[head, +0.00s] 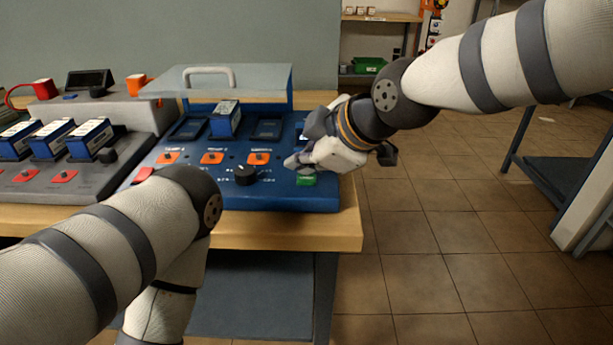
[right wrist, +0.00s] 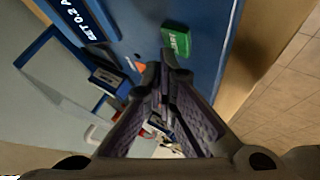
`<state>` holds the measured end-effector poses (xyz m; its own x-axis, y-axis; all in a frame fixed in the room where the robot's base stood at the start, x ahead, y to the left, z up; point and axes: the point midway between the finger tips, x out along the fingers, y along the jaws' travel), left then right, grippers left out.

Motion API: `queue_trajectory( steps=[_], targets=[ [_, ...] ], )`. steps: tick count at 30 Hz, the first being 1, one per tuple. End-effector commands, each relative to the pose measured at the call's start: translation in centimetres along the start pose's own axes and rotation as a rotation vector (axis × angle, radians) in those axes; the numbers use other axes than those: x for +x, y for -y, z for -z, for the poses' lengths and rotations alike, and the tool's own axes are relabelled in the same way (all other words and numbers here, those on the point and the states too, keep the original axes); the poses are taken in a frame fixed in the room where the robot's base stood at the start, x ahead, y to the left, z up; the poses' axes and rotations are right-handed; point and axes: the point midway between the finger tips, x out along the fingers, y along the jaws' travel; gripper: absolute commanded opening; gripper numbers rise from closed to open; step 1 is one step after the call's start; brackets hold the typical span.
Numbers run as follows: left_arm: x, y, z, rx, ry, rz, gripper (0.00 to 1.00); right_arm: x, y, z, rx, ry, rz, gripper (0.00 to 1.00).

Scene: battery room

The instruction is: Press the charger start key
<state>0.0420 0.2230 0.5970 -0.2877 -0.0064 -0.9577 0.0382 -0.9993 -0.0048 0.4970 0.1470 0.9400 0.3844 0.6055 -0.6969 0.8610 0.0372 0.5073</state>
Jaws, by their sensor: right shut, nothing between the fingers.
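The blue charger (head: 222,190) stands on a wooden bench. A green key (head: 306,181) sits at its front right corner, which I take to be the start key; it also shows in the right wrist view (right wrist: 177,40) with white lettering too small to read surely. My right gripper (head: 291,163) is shut and empty, just above and to the left of the green key in the head view. In the wrist view its fingertips (right wrist: 164,62) lie close to the key's edge; I cannot tell whether they touch. My left gripper is out of the picture, below its arm.
A black knob (head: 245,174) and several orange sockets (head: 212,158) are on the charger's face. A clear lid with a handle (head: 209,75) is raised behind. A battery (head: 226,119) stands in one bay. A grey charger (head: 72,176) is at left. Open floor lies at right.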

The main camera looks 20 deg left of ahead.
Motion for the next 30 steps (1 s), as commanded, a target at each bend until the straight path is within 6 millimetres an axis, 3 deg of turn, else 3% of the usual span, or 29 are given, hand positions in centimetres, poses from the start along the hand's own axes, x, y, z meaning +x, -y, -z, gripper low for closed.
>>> queue_trajectory(
  steps=[30],
  targets=[
    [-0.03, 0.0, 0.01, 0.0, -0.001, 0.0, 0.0, 0.68, 0.52, -0.46, 0.0, 0.0, 0.001, 0.0]
  ],
)
